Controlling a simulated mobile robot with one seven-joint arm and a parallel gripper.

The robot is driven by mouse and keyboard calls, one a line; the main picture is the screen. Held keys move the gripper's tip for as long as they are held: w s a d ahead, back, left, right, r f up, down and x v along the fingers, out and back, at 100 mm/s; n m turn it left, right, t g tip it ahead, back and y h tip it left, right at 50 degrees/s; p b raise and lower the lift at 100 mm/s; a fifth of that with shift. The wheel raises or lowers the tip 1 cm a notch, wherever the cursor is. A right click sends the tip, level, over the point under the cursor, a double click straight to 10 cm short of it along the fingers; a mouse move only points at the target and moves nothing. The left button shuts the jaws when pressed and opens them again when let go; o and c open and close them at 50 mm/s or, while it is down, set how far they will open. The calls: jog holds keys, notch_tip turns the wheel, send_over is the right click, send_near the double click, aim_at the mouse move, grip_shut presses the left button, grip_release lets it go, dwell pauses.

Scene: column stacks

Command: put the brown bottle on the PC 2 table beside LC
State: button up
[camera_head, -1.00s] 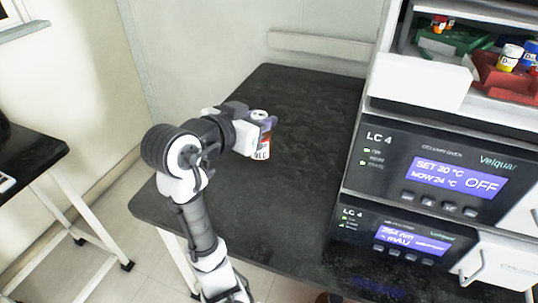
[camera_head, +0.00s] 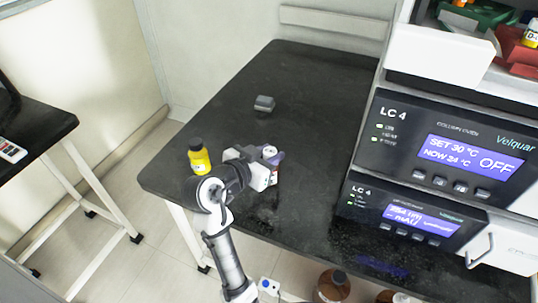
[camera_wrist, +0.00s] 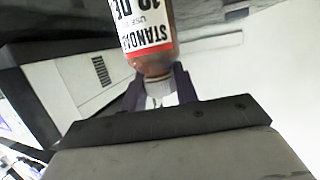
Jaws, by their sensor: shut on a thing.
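My gripper (camera_head: 270,172) is shut on a small bottle (camera_head: 270,151) with a pale top, over the black bench beside the LC 4 stack. In the wrist view the held bottle (camera_wrist: 153,64) shows brown glass and a white-and-red label reading "STANDARD", upside down in the picture. The fingers partly hide it in the head view. I cannot tell whether its base touches the bench. The LC 4 stack (camera_head: 400,112) stands right of my gripper. No PC 2 sign is readable.
A yellow bottle (camera_head: 201,160) with a black cap stands left of my gripper near the bench edge. A small grey block (camera_head: 264,103) lies farther back. Brown bottles (camera_head: 333,288) show low in front. Another black table (camera_head: 40,128) is at far left.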

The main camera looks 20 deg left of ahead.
jog(key=shift+f, duration=0.25)
jog(key=o, duration=1.1)
